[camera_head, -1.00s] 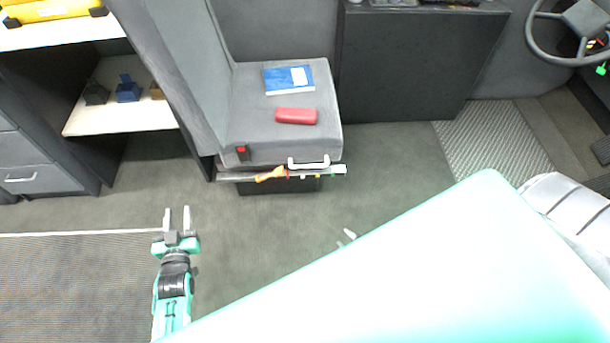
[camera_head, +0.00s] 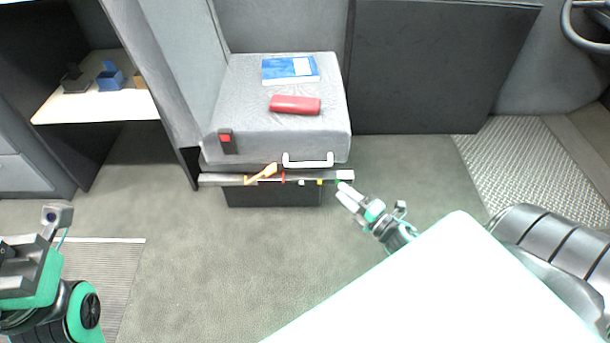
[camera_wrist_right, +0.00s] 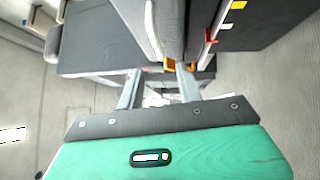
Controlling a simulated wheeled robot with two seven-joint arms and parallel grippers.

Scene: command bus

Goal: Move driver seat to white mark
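The grey driver seat (camera_head: 285,135) stands in the middle of the head view. A white handle (camera_head: 307,164) is on its front edge. Below runs a rail (camera_head: 225,180) with an orange lever (camera_head: 262,174) and small coloured marks, including red (camera_head: 283,178) and yellow (camera_head: 319,182); a small pale mark (camera_head: 302,182) looks white. My right gripper (camera_head: 342,191) is near the rail's right end. In the right wrist view its fingers (camera_wrist_right: 160,88) are apart, pointing towards the seat front and handle (camera_wrist_right: 152,28). My left gripper (camera_head: 58,215) is at lower left, away from the seat; its opening is unclear.
A blue booklet (camera_head: 290,69) and a red case (camera_head: 295,105) lie on the seat. A shelf (camera_head: 90,106) holding small blocks is on the left. A dark cabinet (camera_head: 440,70) stands right of the seat. The floor (camera_head: 210,260) in front is clear.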

